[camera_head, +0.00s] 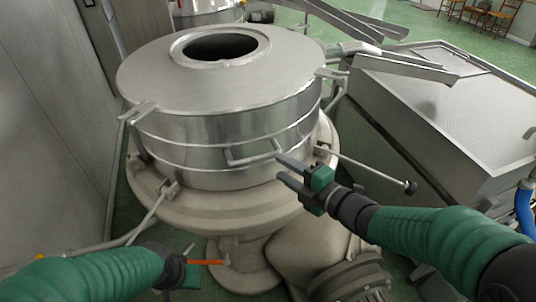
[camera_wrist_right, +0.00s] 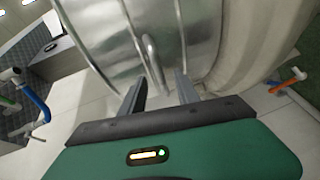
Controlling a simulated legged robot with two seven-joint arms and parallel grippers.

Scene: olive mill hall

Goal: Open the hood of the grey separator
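The grey separator's round metal hood (camera_head: 165,85) sits level on its wide beige base (camera_head: 225,206), with an opening in its top. A bent bar handle (camera_head: 250,157) sticks out from the hood's front side. My right gripper (camera_head: 280,167) is open and empty just right of the handle, its fingers pointing at it. In the right wrist view the handle (camera_wrist_right: 152,62) shows just ahead, between the lines of my two open fingers (camera_wrist_right: 160,92); it appears not gripped.
A rod with a dark knob (camera_head: 410,187) sticks out right of the hood, above my right arm. A metal tank (camera_head: 450,110) with a perforated top stands at right. A grey wall (camera_head: 45,150) is close at left. An orange lever (camera_head: 207,262) is by the base.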

